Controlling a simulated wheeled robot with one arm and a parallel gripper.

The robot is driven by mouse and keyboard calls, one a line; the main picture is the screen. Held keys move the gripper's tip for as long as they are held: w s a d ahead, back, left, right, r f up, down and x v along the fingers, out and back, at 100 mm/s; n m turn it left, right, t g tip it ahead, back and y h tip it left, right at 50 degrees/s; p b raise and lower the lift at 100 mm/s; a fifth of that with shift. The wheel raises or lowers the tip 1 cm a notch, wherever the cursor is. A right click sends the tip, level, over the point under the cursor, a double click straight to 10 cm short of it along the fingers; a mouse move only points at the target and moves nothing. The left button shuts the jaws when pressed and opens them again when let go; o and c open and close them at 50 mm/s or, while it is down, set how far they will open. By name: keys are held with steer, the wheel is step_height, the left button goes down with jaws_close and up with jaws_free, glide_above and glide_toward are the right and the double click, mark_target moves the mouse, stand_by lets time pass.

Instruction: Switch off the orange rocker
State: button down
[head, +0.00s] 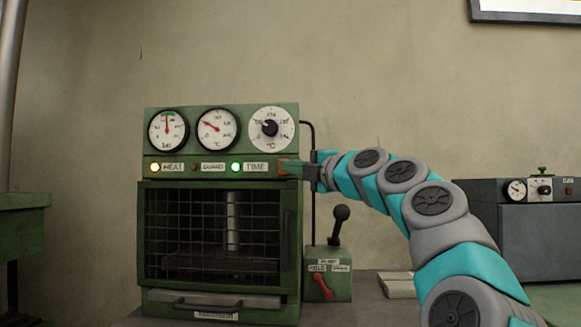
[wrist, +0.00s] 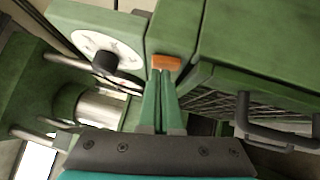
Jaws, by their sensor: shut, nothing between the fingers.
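The orange rocker (wrist: 167,62) is set in the green panel of the press, at the right end of its lamp row. In the head view only a small orange edge of the rocker (head: 283,161) shows, the rest hidden by my fingers. My gripper (wrist: 161,73) is shut and empty, its two green fingers side by side. Their tips are at the edge of the rocker; I cannot tell if they touch it. In the head view my gripper (head: 289,168) reaches in from the right. Which way the rocker is tipped cannot be made out.
The HEAT lamp (head: 155,167) and TIME lamp (head: 236,167) are lit; the GUARD lamp (head: 194,167) looks dim. Dials sit above. A mesh guard (head: 211,236) with a handle is below. A black-knobbed lever (head: 340,226) and red switch (head: 322,287) stand right of the press.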

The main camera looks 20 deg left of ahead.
steer(key=shift+w+d+r, duration=0.25)
steer(key=shift+d+r, duration=0.05)
steer(key=shift+r, duration=0.1)
steer(key=s+d+r+b, duration=0.2)
steer(key=s+d+b, duration=0.4)
steer(key=s+d, duration=0.3)
stand_by(0.5)
